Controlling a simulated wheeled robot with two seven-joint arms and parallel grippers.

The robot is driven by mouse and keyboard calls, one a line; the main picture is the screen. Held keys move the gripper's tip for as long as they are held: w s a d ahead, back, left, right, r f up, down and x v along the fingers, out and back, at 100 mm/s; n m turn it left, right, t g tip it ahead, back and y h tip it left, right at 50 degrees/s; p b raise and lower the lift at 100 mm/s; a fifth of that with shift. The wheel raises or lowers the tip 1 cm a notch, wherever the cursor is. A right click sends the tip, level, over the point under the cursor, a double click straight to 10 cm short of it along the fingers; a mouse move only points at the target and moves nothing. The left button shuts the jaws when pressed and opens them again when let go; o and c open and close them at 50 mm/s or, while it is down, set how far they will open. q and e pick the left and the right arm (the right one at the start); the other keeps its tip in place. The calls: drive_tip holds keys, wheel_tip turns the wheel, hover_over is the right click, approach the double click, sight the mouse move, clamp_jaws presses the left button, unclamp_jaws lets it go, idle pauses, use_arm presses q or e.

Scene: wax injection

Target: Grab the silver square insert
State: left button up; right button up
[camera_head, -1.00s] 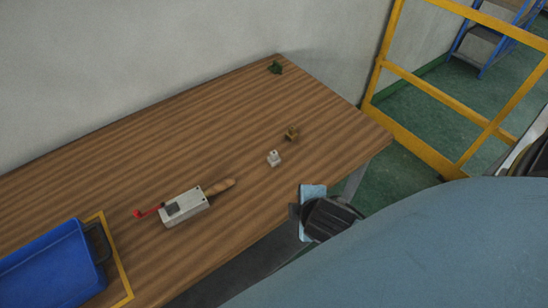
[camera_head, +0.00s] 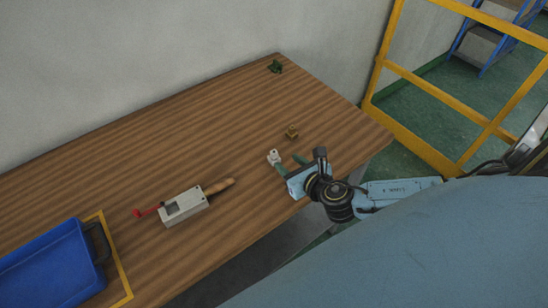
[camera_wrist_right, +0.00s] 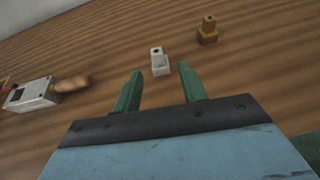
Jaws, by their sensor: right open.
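The silver square insert (camera_head: 273,157) stands on the wooden table, a small pale block with a narrower top. It also shows in the right wrist view (camera_wrist_right: 159,62), just beyond and between my fingertips. My right gripper (camera_head: 290,164) is over the table's front part, its green fingers pointing at the insert. In the right wrist view my right gripper (camera_wrist_right: 158,72) is open, with nothing between its fingers. My left gripper is not in view.
A brass-coloured insert (camera_head: 292,131) stands behind the silver one, and a dark green piece (camera_head: 276,67) lies at the far corner. A grey tool with a wooden handle (camera_head: 185,206) and a blue bin (camera_head: 52,268) are to the left.

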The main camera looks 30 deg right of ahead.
sight(276, 154)
drive_tip(key=x, duration=0.8)
drive_tip(key=shift+w+a, duration=0.2)
clamp_jaws()
